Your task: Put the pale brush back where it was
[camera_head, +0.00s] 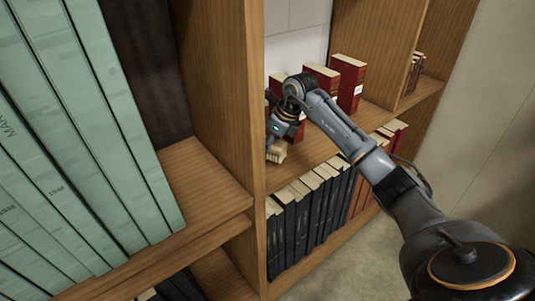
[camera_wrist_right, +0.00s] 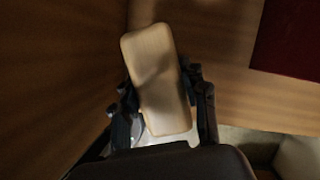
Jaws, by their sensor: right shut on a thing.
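The pale brush (camera_head: 276,151) is a small light-wood block at the left end of the middle shelf (camera_head: 303,149), beside the upright divider. My right gripper (camera_head: 275,143) reaches down over the shelf and is shut on the brush. In the right wrist view the brush (camera_wrist_right: 158,80) lies between the two dark fingers of my right gripper (camera_wrist_right: 163,105), tilted a little. I cannot tell whether its underside touches the shelf. My left gripper is not in view.
Several red books (camera_head: 348,82) stand on the same shelf to the right. A row of dark books (camera_head: 308,207) fills the shelf below. The upright wooden divider (camera_head: 233,90) is close on the left, with large green volumes (camera_head: 75,130) beyond it.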

